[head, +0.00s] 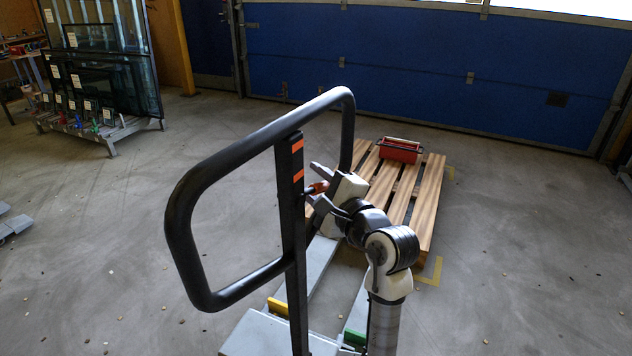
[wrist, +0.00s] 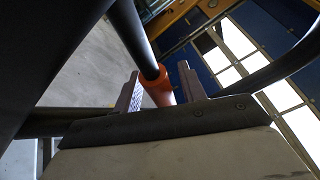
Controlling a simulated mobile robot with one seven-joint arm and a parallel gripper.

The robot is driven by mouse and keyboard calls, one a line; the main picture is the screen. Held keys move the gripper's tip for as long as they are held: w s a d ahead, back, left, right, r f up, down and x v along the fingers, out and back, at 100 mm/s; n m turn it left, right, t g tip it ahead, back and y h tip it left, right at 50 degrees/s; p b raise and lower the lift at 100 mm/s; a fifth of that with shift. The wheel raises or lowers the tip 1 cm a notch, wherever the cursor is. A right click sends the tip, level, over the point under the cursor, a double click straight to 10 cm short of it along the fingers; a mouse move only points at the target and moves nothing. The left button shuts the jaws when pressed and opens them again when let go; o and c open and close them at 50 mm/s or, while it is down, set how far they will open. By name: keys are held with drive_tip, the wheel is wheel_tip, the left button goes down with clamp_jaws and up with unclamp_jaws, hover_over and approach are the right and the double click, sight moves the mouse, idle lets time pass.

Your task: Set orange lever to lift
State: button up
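The orange lever (head: 317,188) shows in the head view as a small orange piece beside the dark upright post (head: 293,240) of the handle frame. In the wrist view the orange lever (wrist: 157,86) sits at the end of a dark rod, between my two fingertips. My gripper (head: 312,196) is at the lever, right of the post. In the wrist view my gripper (wrist: 161,90) has its fingers apart, one on each side of the lever, with gaps visible. The fingers partly hide the lever in the head view.
A black looped handle (head: 180,220) surrounds the post. A wooden pallet (head: 428,200) with a red toolbox (head: 401,150) lies behind my arm. Grey forks (head: 312,270) reach towards it. A rack of glass panes (head: 100,90) stands back left. The left floor is mostly clear.

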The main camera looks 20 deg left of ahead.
drive_tip(key=b+v, duration=0.4)
drive_tip(key=v, duration=1)
drive_tip(key=shift+w, duration=0.1)
